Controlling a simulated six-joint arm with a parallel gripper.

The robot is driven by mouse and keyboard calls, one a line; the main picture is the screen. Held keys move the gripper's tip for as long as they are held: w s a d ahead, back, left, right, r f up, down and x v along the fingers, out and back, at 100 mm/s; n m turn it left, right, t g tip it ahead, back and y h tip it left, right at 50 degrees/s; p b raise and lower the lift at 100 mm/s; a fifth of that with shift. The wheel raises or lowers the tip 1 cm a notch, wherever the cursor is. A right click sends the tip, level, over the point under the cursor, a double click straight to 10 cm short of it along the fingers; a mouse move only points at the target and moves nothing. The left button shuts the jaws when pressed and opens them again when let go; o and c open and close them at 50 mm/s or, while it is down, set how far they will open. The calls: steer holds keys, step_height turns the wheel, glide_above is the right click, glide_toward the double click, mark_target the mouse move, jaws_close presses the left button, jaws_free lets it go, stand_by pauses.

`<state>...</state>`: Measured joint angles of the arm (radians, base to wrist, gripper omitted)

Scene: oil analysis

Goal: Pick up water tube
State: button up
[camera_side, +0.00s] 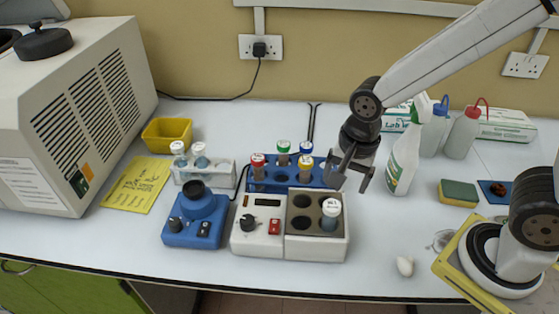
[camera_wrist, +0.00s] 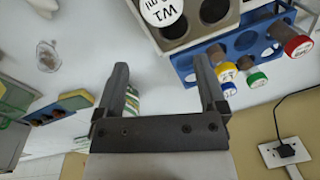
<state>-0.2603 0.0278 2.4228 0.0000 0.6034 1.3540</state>
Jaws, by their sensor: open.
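A tube with a white cap (camera_side: 331,208) stands upright in a front-right hole of the heater's grey block. In the wrist view its cap (camera_wrist: 162,11), lettered "W1", is at the top edge; its body is hidden there. Two more white-capped tubes (camera_side: 200,162) stand in the white rack at the left. The frames do not settle which tube holds water. My gripper (camera_side: 352,184) is open and empty, above and behind the block's right side. In the wrist view, bare table shows between its fingers (camera_wrist: 160,64).
A blue rack (camera_side: 275,177) behind the heater (camera_side: 258,227) holds several tubes with coloured caps, close to my gripper. A spray bottle (camera_side: 404,160) stands to the right. A blue mixer (camera_side: 194,220) is left of the heater.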

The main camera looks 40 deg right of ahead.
mark_target(331, 206)
steer(key=a+m, duration=0.1)
steer(key=m, duration=0.1)
steer(key=a+r+m, duration=0.1)
steer(key=a+m, duration=0.1)
steer(key=m, duration=0.1)
steer(key=s+a+m+g, duration=0.1)
steer(key=m, duration=0.1)
steer(key=shift+a+r+m, duration=0.3)
steer(key=shift+f, duration=1.35)
steer(key=shift+d+f, duration=0.1)
steer(key=shift+f, duration=2.5)
steer(key=shift+c, duration=0.2)
jaws_close()
